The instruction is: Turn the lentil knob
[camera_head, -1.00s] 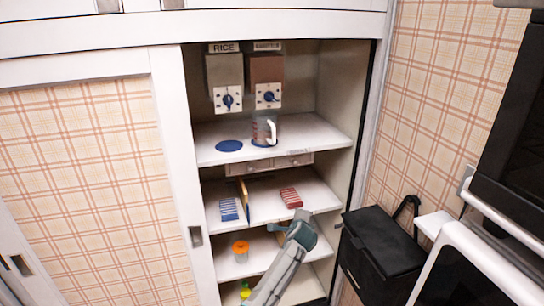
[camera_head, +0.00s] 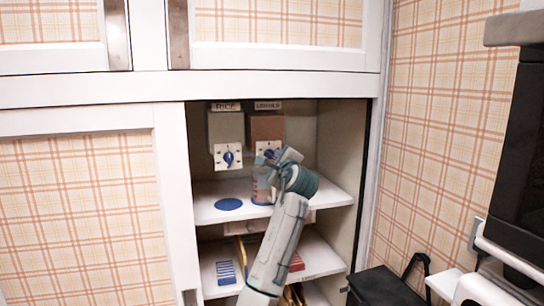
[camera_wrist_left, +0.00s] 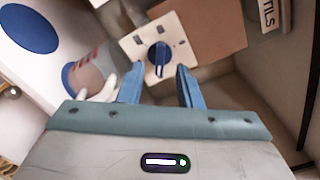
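The lentil dispenser (camera_head: 266,128) is a brown box under a label, on the back wall of the open cabinet. Its blue lentil knob (camera_wrist_left: 159,55) sits on a white plate (camera_wrist_left: 183,32) in the left wrist view. My left gripper (camera_wrist_left: 157,72) is open, its two blue fingers pointing at the knob with the knob's lower end near the gap between the tips. I cannot tell whether they touch it. In the head view my left gripper (camera_head: 280,160) covers part of the plate. A measuring cup (camera_wrist_left: 90,77) stands below the dispenser. My right gripper is out of view.
The rice dispenser (camera_head: 226,135) with its own blue knob hangs to the left. A blue disc (camera_head: 229,204) lies on the shelf (camera_head: 208,214) to the left of the cup. The cabinet's side wall closes off the right.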

